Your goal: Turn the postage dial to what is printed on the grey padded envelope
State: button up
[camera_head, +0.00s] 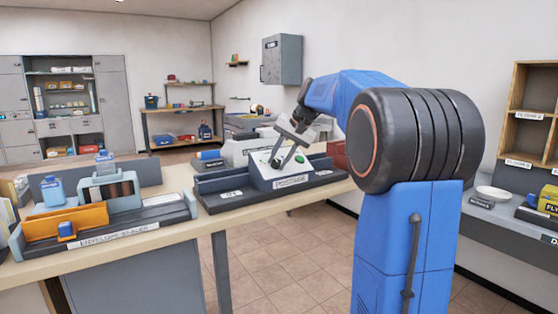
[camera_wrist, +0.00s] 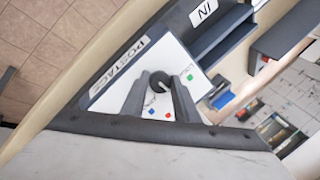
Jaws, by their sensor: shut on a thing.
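The postage machine (camera_head: 290,181) stands on the counter, with a white sloped face labelled POSTAGE. The same face shows in the wrist view (camera_wrist: 118,92), with green, blue and red dots around a dark round dial (camera_wrist: 159,79). My gripper (camera_head: 283,160) reaches down to this face from above. In the wrist view my gripper's two fingers (camera_wrist: 161,82) stand on either side of the dial, shut on it. The dial's pointer direction is hard to make out, and the fingers hide part of the face. I cannot make out a grey padded envelope in either view.
An envelope sealer (camera_head: 135,228) with an orange part stands to the left on the counter (camera_head: 265,212). A side table with a white dish (camera_head: 493,193) and wooden pigeonholes (camera_head: 527,115) are at right. Tiled floor is open below.

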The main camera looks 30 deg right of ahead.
jog(key=shift+m, duration=0.5)
jog(key=o, duration=0.8)
jog(key=shift+r, duration=0.1)
jog(key=v, duration=1.7)
jog(key=shift+s+d, duration=0.1)
jog(key=shift+s, duration=0.25)
